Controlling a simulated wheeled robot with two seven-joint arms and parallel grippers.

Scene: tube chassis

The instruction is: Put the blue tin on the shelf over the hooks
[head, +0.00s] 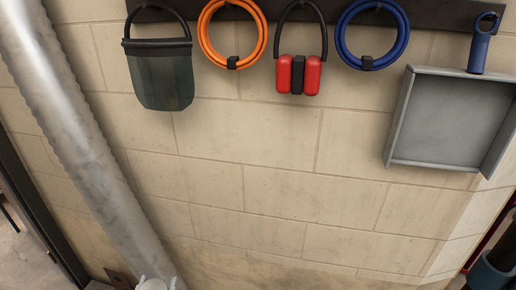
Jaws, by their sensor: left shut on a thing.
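My left gripper (157,282) shows only at its tips at the bottom edge, left of centre, in front of the wall. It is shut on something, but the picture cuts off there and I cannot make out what. A dark rail with hooks (428,14) runs along the top edge. The shelf over it is out of view. No blue tin can be clearly made out. My right gripper is not in view.
On the hooks hang a dark bag (161,78), orange cable (203,38), red ear defenders (312,76), blue cable (401,40) and a grey dustpan (445,120). A silvery pipe (85,130) slants down the left. A dark blue cylinder (490,274) stands lower right.

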